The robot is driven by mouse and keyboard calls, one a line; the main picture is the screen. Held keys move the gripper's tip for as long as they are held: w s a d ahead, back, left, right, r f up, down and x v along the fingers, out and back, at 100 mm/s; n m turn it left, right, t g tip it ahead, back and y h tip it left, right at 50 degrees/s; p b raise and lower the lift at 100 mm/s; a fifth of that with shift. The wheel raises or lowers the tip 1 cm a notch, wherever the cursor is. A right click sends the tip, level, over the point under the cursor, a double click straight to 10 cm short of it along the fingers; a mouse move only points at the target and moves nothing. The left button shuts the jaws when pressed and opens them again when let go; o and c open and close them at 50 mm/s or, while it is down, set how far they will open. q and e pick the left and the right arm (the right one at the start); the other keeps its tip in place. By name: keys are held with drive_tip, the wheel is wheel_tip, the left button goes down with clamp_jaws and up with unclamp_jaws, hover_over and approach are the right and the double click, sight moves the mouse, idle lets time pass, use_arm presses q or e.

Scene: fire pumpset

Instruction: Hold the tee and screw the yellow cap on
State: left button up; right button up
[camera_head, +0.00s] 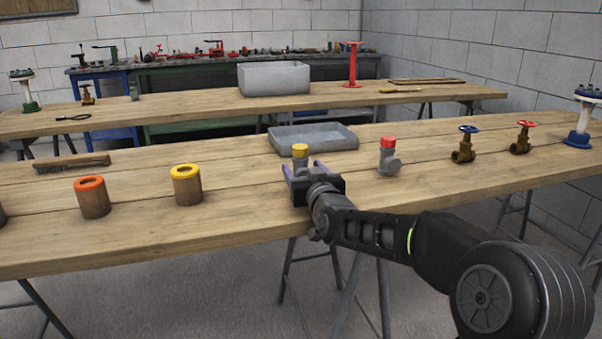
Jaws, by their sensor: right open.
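A yellow cap (300,148) sits on top of a small grey tee (300,163) on the near wooden table. I cannot tell whether the cap is screwed down. My right gripper (304,172) reaches in from the right, with its purple fingers open on either side of the tee. Contact between the fingers and the tee cannot be made out. The gripper body hides the lower part of the tee. My left gripper is not in view.
A grey tee with a red cap (389,155) stands to the right, before two brass valves (462,152). A shallow grey tray (330,143) lies behind the gripper. Yellow-topped (186,188) and orange-topped (93,201) cylinders stand left.

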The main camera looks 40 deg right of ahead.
drive_tip(key=shift+c, duration=0.2)
idle(0.3)
clamp_jaws()
idle(0.5)
drive_tip(key=shift+r, duration=0.1)
